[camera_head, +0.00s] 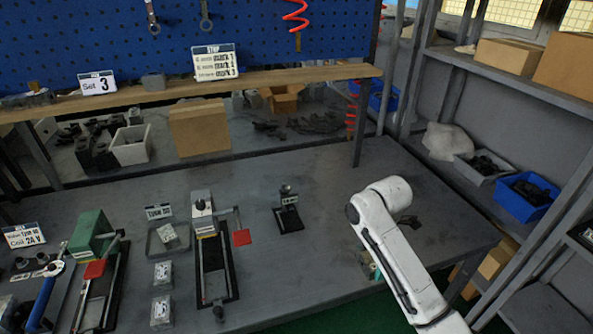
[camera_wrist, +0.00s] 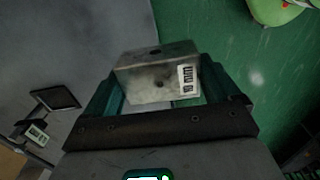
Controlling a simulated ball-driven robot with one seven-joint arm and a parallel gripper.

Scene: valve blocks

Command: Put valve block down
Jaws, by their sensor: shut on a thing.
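The valve block (camera_wrist: 150,78) is a grey metal block with small holes and a white "10 mm" label, seen in the wrist view. My gripper (camera_wrist: 168,88) is shut on it, with one teal finger at each side. The block shows against the boundary between the grey table and the green floor; its height above them cannot be told. In the head view my white arm reaches over the table's right part and largely hides the gripper; only a small teal bit shows beside the arm.
The grey workbench (camera_head: 335,225) has bare room around a small black stand (camera_head: 288,217). To its left are a black-based fixture with a red handle (camera_head: 241,237), a shallow tray (camera_head: 155,245), small labelled blocks (camera_head: 162,274) and a green machine (camera_head: 92,233). Shelves (camera_head: 480,200) stand at right.

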